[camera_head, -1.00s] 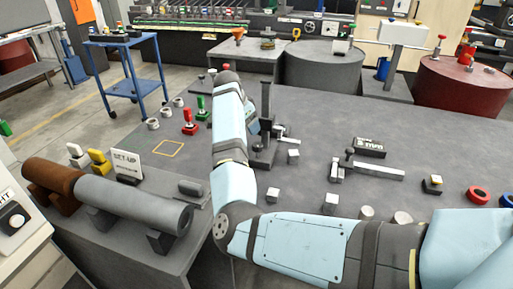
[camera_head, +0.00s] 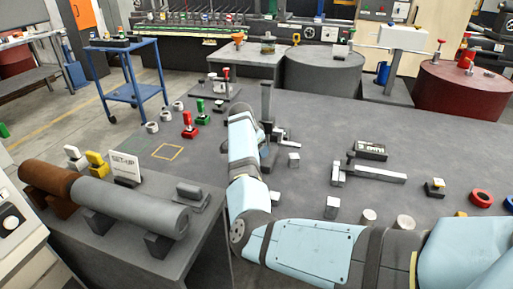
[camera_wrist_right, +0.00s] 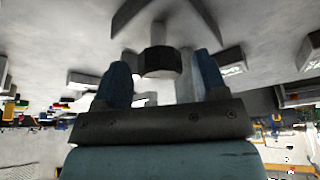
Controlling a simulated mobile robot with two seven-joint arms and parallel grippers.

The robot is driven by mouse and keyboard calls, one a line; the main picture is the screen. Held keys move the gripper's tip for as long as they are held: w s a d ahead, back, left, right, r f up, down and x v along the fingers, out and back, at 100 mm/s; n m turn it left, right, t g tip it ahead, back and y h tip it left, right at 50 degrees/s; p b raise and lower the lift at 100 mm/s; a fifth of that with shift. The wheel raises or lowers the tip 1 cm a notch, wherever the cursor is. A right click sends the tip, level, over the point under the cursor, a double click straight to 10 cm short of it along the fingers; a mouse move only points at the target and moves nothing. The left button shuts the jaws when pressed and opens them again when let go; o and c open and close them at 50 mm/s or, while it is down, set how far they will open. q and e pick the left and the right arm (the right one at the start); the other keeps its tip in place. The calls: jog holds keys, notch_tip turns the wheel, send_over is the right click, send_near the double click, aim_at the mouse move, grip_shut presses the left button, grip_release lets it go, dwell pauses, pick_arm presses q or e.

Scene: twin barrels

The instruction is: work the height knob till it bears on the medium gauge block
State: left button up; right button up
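The dark height gauge stand (camera_head: 266,104) rises upright on the grey table, partly hidden behind my right arm. A dark round knob (camera_wrist_right: 160,62) shows in the right wrist view between the two blue fingers of my right gripper (camera_wrist_right: 162,75). The fingers are open, with a gap on each side of the knob. In the head view my wrist hides this gripper. Small pale blocks (camera_head: 294,159), (camera_head: 275,198) and (camera_head: 332,207) stand on the table right of the stand. I cannot tell which is the medium one. My left gripper is not in view.
A long grey bar with a jaw (camera_head: 368,173) and a dark labelled box (camera_head: 370,150) lie to the right. Red (camera_head: 189,127) and green (camera_head: 201,113) stamp-like pieces stand left of the arm. A grey cylinder (camera_head: 130,205) lies on supports at front left.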

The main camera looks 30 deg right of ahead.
jog(key=c, duration=0.7)
jog(key=shift+c, duration=0.2)
